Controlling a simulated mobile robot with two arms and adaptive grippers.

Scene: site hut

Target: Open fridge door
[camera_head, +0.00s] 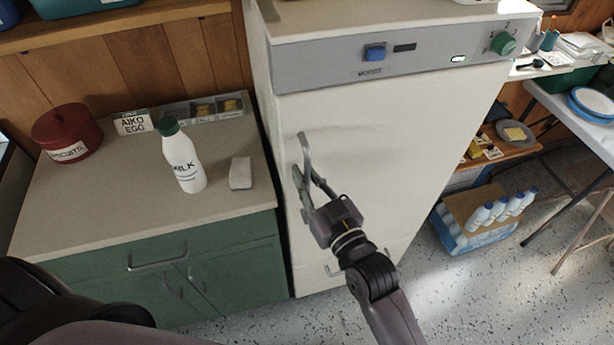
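The white fridge (400,135) stands in the middle, and its door looks closed against the body. An upright grey door handle (306,150) is near the door's left edge. My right gripper (311,183) is at the lower part of this handle, its two fingers pointing toward the door, one on each side of the bar. Gripper and arm hide the handle's lower end, and I cannot tell whether the fingers press on it. My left gripper is out of view; only dark parts of my own body show at the bottom left.
Left of the fridge is a green cabinet (235,258) with a worktop, holding a milk bottle (183,158), a white block (240,173) and a red biscuit tin (67,133). A blue crate of bottles (484,218) stands on the floor at right. The floor before the fridge looks clear.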

